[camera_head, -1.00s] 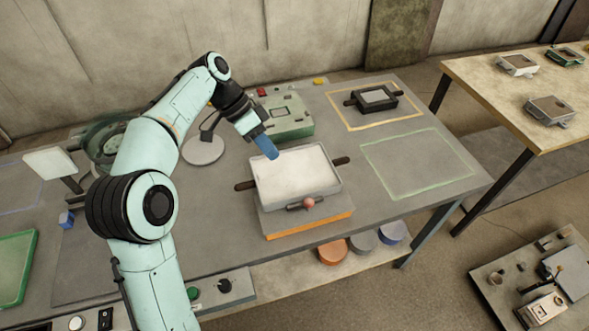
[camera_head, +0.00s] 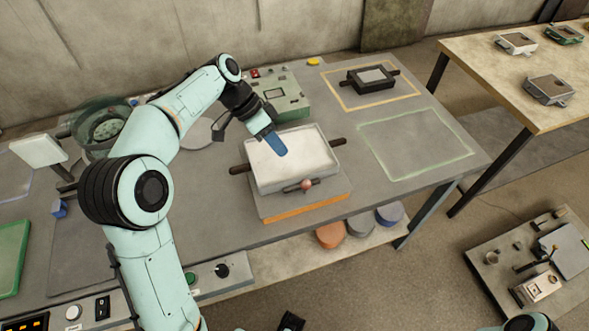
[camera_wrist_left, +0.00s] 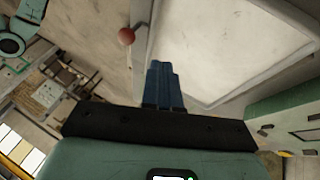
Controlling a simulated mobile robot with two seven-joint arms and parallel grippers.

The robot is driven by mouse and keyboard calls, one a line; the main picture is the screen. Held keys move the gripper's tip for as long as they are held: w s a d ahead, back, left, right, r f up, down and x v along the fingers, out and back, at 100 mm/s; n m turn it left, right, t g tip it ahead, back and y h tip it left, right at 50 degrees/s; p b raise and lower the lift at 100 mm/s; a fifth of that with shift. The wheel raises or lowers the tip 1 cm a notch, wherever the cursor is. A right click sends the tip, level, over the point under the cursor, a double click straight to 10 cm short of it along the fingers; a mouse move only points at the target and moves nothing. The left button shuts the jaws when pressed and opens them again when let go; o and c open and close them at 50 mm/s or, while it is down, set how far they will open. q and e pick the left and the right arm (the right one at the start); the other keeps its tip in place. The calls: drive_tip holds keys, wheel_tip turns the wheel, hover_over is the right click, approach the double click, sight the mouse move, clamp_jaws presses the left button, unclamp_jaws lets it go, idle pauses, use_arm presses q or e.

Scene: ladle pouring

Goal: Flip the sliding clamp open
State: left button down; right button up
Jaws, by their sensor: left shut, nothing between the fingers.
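The sliding clamp (camera_head: 298,186) is a dark bar with a red ball knob (camera_head: 306,185) on the front side of a white-filled grey mould box (camera_head: 290,158). In the left wrist view the red knob (camera_wrist_left: 127,36) shows at the top, beside the box's edge. My left gripper (camera_head: 278,147) has blue fingers pressed together and empty. It hangs over the box, apart from the knob. In the left wrist view its fingertips (camera_wrist_left: 163,68) point toward the box rim. My right gripper's fingers do not show.
The box rests on a board with an orange front edge (camera_head: 305,206) and has dark side handles. A green machine (camera_head: 283,95) stands behind it. A smaller dark mould (camera_head: 371,79) lies in a yellow outline. The green-outlined area (camera_head: 415,143) is clear.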

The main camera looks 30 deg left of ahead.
sight(295, 178)
use_arm(q)
drive_tip(key=x, duration=0.4)
drive_tip(key=shift+s+d+f+b, duration=0.15)
drive_tip(key=shift+s+d, duration=0.15)
drive_tip(key=shift+d, duration=0.25)
drive_tip(key=shift+s+d+f+b, duration=0.15)
drive_tip(key=shift+s+d, duration=0.2)
drive_tip(key=shift+d, duration=0.25)
drive_tip(key=shift+s+d+f+b, duration=0.15)
drive_tip(key=shift+s+d, duration=0.15)
drive_tip(key=shift+d, duration=0.25)
drive_tip(key=shift+r, duration=0.15)
